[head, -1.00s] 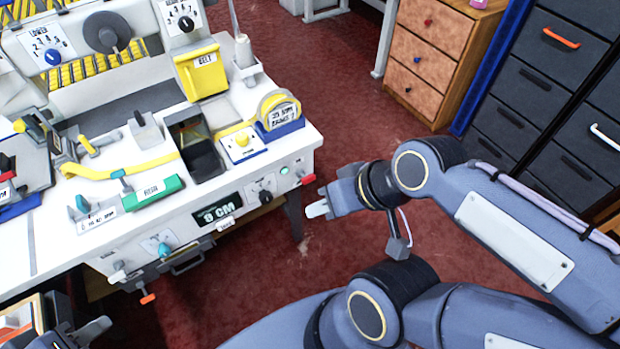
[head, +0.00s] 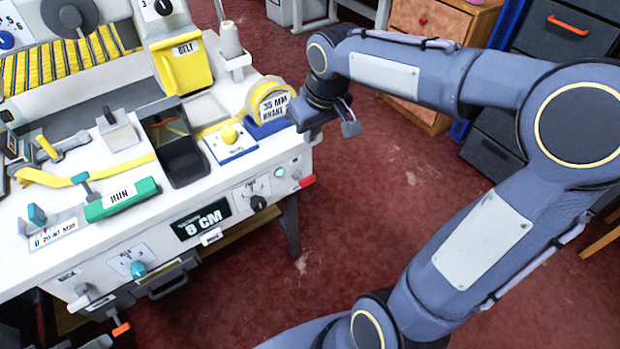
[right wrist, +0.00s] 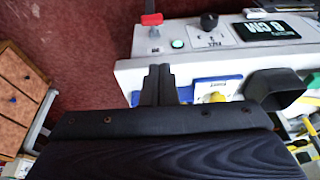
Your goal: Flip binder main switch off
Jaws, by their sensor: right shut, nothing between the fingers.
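The binder's white front panel carries a red-tipped lever (head: 307,181) at its right end, beside a green light (head: 280,172). Both also show in the right wrist view, the red lever (right wrist: 152,19) sticking out and the green light (right wrist: 178,44) lit. I cannot read which one is labelled as the main switch. My right gripper (head: 309,130) is above the table's right front corner, beside the tape roll, apart from the lever. In the right wrist view its fingers (right wrist: 160,84) are together and empty.
A black rotary knob (head: 258,203) and a "8 CM" display (head: 200,220) sit on the same panel. The yellow tape roll (head: 268,103) and a yellow-knobbed box (head: 230,145) stand on the tabletop near my right gripper. The red floor right of the table is free.

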